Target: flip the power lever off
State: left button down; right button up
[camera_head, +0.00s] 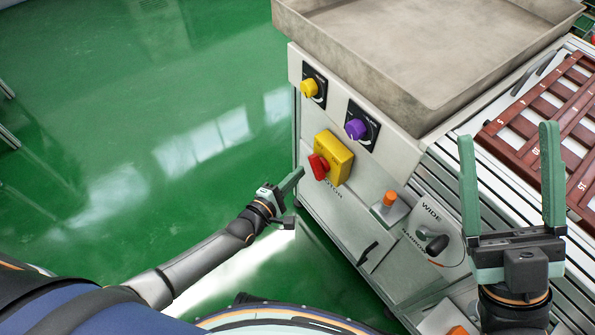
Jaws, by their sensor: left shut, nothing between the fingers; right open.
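The red power lever (318,167) sits on a yellow switch box (338,152) on the front panel of the conveyor machine. My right gripper (511,180) is open and empty, pointing up in front of the conveyor at the right.
A yellow knob (309,88) and a purple knob (355,128) are above the switch box. An orange button (389,198) and a black WIDE/NARROW lever (436,243) are to its right. A metal tray (400,97) and a brown slatted rack (540,117) lie on top. Green floor is free at left.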

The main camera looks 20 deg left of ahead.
pick_arm(q)
jog(key=p+v, duration=0.2)
jog(key=v, duration=0.7)
jog(key=shift+r, duration=0.3)
pick_arm(e)
jog(key=w+d+f+m+g+h, duration=0.1)
jog(key=w+f+m+h, duration=0.4)
jog(key=f+h, duration=0.2)
jog(key=shift+w+d+f+m, duration=0.3)
jog(key=shift+f+m, duration=0.1)
jog(key=shift+f, duration=0.1)
jog(key=shift+s, duration=0.1)
